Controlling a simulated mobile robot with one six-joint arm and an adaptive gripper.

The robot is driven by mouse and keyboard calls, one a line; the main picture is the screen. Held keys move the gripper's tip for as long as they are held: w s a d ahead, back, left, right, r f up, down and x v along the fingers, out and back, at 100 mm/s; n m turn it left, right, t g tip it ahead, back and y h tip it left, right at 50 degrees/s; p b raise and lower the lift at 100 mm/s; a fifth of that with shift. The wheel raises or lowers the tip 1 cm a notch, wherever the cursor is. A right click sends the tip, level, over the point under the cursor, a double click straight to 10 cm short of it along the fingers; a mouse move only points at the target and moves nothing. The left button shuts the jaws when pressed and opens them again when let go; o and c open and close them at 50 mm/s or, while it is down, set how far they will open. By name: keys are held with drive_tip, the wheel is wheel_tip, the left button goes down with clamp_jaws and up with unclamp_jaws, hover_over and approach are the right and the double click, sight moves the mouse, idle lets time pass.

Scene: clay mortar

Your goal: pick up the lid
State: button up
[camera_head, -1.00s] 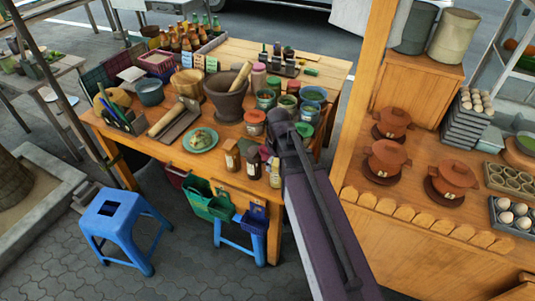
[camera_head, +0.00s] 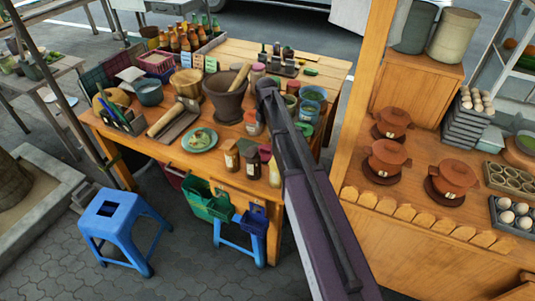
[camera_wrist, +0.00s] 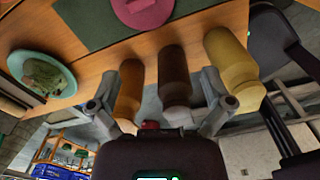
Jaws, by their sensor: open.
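I cannot tell which matches the lid in the wrist view. In the head view my arm's end is over these jars and hides some; the fingers are not clear there.
Several bottles (camera_wrist: 174,75) stand close to the fingers in the wrist view; they also show at the table's front edge (camera_head: 252,163). A teal plate (camera_head: 199,139) and a large mortar (camera_head: 226,95) are left of the arm. Clay pots (camera_head: 387,158) stand on the right counter.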

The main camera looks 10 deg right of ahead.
drive_tip(key=w+n, duration=0.3)
drive_tip(key=shift+w+f+n, duration=0.1)
drive_tip(key=shift+w+n, duration=0.2)
drive_tip(key=b, duration=0.9)
hover_over(266, 149)
drive_tip(key=f, duration=0.8)
drive_tip(key=shift+w+a+f, duration=0.2)
drive_tip(key=shift+f, duration=0.1)
drive_tip(key=shift+f, duration=0.1)
drive_tip(key=shift+s+d+f+b, duration=0.1)
drive_tip(key=shift+d+f+b, duration=0.05)
drive_tip(key=shift+f+b, duration=2.35)
drive_tip(key=c, duration=1)
